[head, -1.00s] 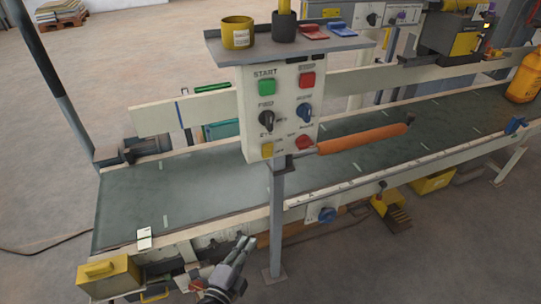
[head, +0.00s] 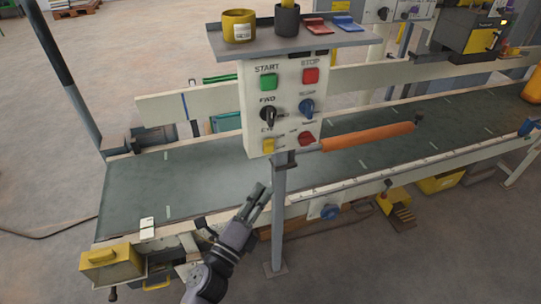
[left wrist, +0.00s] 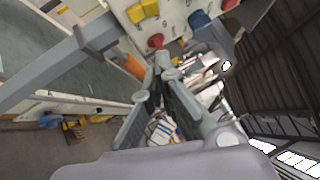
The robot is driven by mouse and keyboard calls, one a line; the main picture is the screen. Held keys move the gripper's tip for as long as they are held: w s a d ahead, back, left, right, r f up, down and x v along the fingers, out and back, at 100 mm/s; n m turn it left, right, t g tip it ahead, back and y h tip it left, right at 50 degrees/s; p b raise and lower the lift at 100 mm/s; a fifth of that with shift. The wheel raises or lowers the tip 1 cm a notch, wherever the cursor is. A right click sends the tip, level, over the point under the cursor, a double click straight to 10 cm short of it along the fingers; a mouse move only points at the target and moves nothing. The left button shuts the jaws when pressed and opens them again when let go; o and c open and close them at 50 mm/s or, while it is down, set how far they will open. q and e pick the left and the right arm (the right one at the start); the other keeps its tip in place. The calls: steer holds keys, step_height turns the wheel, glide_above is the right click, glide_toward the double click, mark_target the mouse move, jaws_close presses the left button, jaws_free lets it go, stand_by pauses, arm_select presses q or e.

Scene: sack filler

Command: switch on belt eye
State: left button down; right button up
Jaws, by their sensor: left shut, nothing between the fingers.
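The control panel (head: 286,105) stands on a post in front of the belt. Its yellow switch (head: 268,146), below a label that seems to read EYE, is at the lower left. A red knob (head: 306,139) sits beside it. In the left wrist view the yellow switch (left wrist: 143,10) is at the top edge and the red knob (left wrist: 155,41) is just beyond the fingertips. My left gripper (head: 261,190) is shut and empty, below the panel and left of the post, apart from the switch. Whether the switch is on cannot be told.
The panel also has a green START button (head: 268,82), a red STOP button (head: 310,75), a black knob (head: 268,114) and a blue knob (head: 306,106). The post (head: 279,215) stands close to my gripper. An orange bar (head: 367,137) extends right of the panel.

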mark_target(269, 146)
arm_select(q)
steer(key=w+d+r+p, duration=0.2)
steer(key=w, duration=0.8)
steer(key=shift+d+r, duration=0.15)
steer(key=shift+r, duration=0.25)
